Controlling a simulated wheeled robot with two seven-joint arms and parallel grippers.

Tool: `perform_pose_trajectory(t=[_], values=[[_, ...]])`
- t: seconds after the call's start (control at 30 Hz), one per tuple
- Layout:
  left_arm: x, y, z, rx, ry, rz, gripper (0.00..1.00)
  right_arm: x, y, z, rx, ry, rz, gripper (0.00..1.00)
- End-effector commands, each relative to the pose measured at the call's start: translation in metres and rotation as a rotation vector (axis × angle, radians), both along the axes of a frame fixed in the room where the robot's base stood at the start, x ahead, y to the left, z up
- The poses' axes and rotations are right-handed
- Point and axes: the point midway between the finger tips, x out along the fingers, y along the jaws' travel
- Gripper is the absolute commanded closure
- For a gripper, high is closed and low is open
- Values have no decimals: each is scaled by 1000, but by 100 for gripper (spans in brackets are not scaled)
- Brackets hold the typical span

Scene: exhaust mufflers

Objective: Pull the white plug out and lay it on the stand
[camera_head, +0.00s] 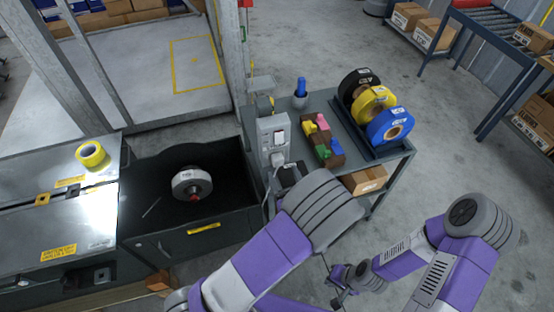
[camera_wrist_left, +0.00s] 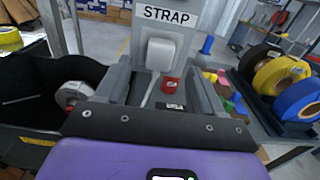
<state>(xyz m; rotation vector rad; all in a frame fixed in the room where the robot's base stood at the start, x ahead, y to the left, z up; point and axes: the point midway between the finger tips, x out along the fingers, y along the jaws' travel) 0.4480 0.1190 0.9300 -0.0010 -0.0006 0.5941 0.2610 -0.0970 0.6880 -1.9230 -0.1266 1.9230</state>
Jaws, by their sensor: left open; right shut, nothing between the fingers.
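The white plug (camera_head: 277,158) sits low on the front of a grey upright panel (camera_head: 265,130). It also shows in the left wrist view (camera_wrist_left: 160,54), below a STRAP label (camera_wrist_left: 170,15), with a pale cord running down from it. My left gripper (camera_head: 284,174) is open and faces the plug. In the left wrist view its two grey fingers stand apart on either side of the plug; I cannot tell whether they touch it. My right gripper (camera_head: 339,284) is shut and empty, low and away from the panel. The grey stand (camera_head: 318,104) extends to the right behind the panel.
The stand carries tape rolls (camera_head: 377,101), coloured blocks (camera_head: 322,137) and a blue-topped item (camera_head: 301,88). A dark open bin (camera_head: 225,170) with a white roll (camera_head: 191,184) lies left. A red part (camera_wrist_left: 170,85) shows below the plug.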

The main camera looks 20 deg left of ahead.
Motion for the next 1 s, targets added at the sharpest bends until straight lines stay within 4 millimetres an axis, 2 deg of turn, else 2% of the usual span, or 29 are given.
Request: perform_pose_trajectory(t=[0.2, 0.4, 1.0], values=[[24, 18, 0, 1, 0, 3, 32, 0, 0, 1, 0, 0, 0, 100], [37, 25, 0, 0, 1, 1, 32, 0, 0, 2, 0, 0, 0, 100], [40, 27, 0, 1, 1, 0, 32, 0, 0, 2, 0, 0, 0, 100]])
